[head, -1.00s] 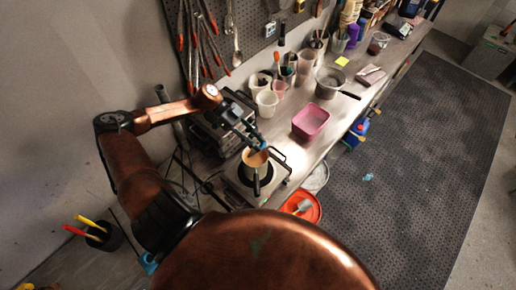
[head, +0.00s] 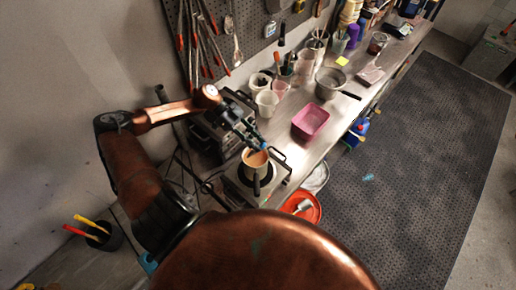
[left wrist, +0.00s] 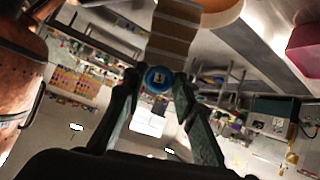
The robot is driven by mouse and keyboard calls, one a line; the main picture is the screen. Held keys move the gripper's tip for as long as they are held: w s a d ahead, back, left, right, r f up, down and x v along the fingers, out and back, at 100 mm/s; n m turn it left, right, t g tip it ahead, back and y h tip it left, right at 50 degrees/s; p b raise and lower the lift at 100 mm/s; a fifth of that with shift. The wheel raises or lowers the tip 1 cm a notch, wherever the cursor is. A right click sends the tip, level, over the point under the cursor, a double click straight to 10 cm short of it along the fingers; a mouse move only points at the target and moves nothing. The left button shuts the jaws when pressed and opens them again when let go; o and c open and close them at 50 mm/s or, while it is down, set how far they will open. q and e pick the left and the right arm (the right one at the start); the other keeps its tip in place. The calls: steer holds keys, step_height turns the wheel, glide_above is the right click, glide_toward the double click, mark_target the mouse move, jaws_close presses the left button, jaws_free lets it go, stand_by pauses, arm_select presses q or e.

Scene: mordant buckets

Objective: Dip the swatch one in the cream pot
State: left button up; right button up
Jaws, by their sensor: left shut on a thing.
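The cream pot (head: 256,158), a small pan with a dark handle and a tan-brown inside, stands on the hot plate. My left gripper (head: 257,141) is over the pot's far rim. In the left wrist view my left gripper (left wrist: 157,82) is shut on a round blue grip (left wrist: 158,79). A banded brown and grey strip, which looks like swatch one (left wrist: 174,35), extends from that grip beside a tan and white rounded edge at the top. The swatch's lower end is hidden, so I cannot tell whether it touches the pot's contents. My right gripper is not in view.
A pink tub (head: 310,122) and a grey pan (head: 329,83) stand farther along the bench. White cups (head: 266,102) stand behind the hot plate (head: 272,184). An orange bucket (head: 303,208) is below the bench's front edge. Tools hang on the pegboard behind.

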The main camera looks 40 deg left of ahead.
arm_select(q)
steer(key=shift+r, duration=0.1)
steer(key=shift+r, duration=2.45)
